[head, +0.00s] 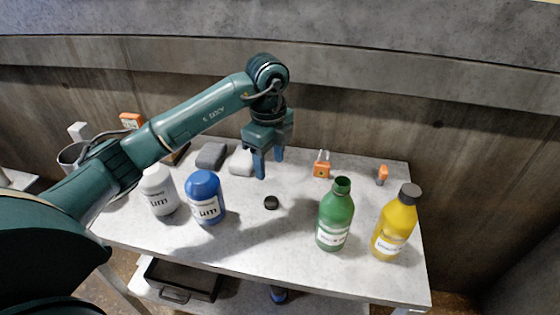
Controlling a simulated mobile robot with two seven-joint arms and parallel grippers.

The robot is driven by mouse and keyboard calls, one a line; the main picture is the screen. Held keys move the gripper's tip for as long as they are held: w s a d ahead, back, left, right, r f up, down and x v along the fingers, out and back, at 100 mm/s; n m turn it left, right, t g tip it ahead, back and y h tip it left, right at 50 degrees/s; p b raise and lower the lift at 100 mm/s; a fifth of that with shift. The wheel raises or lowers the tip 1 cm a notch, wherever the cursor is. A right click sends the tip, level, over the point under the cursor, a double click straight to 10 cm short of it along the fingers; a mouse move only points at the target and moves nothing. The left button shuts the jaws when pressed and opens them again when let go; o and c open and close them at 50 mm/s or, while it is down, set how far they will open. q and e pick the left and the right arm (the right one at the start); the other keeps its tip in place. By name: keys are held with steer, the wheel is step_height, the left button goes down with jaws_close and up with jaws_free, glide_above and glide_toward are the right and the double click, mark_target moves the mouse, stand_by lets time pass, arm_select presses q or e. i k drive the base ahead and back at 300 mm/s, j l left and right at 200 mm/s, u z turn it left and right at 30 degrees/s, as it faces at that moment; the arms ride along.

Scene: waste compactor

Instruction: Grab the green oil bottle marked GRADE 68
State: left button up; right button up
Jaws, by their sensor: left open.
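The green bottle (336,215) stands upright and uncapped on the grey table, right of the middle. Its white label faces me, but the print is too small to read. My left gripper (268,167) is open and empty, pointing down above the back middle of the table. It is behind and to the left of the green bottle, clear of it. My right gripper is not in view.
A yellow bottle (395,223) stands close right of the green one. Blue (205,198) and white (158,190) bottles stand at the left. An orange padlock (321,165) and folded cloths (212,156) lie along the back. The table (270,248) is clear at front middle. A concrete wall rises behind.

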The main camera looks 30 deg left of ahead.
mark_target(337, 208)
steer(key=k, duration=1)
